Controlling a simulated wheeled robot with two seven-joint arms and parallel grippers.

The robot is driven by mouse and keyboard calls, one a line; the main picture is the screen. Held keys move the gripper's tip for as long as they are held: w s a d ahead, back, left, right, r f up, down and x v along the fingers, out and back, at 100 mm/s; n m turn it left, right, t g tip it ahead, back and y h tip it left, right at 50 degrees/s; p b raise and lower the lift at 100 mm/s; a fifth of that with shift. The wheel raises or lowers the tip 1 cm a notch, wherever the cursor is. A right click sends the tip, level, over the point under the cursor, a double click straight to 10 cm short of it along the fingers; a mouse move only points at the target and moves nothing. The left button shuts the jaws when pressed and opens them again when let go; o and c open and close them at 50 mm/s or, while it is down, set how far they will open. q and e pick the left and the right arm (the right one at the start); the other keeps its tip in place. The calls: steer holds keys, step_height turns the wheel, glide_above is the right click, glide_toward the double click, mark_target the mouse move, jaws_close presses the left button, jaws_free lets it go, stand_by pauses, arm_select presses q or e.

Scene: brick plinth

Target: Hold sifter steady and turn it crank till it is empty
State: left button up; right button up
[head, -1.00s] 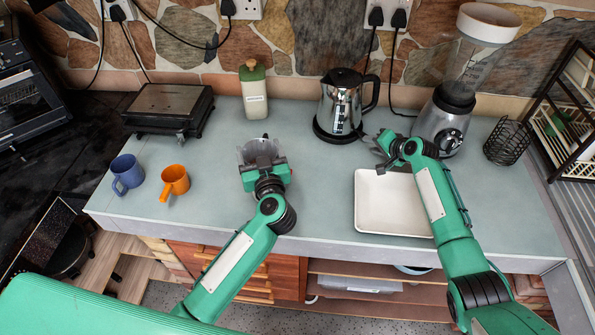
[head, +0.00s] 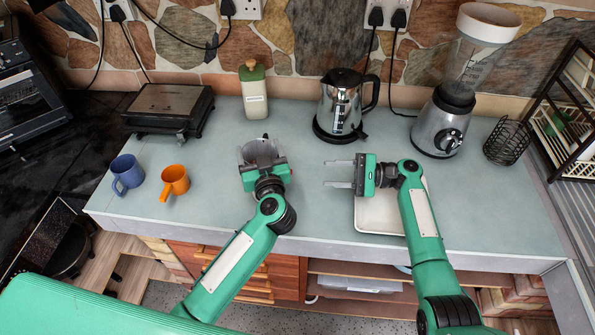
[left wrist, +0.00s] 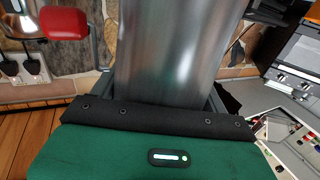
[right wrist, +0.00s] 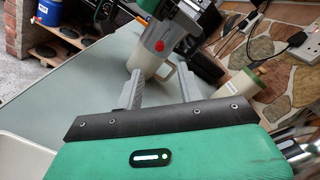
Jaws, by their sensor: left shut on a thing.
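The crank's red knob (left wrist: 65,23) sticks out to the side there. The red knob also shows in the right wrist view (right wrist: 158,45), in front of the sifter body. My right gripper (head: 328,172) is open and empty, to the right of the sifter with its fingers pointing at it. A gap separates its fingertips from the sifter. The sifter's contents cannot be made out.
A white tray (head: 378,217) lies partly under my right arm. A kettle (head: 341,105), a blender (head: 440,125) and a green-lidded bottle (head: 254,95) stand at the back. A blue mug (head: 127,172) and an orange mug (head: 175,180) stand at the left.

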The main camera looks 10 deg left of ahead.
steer(key=s+a, duration=0.1)
steer(key=a, duration=0.8)
steer(key=shift+s+a, duration=0.2)
steer(key=shift+a, duration=0.15)
jaws_close()
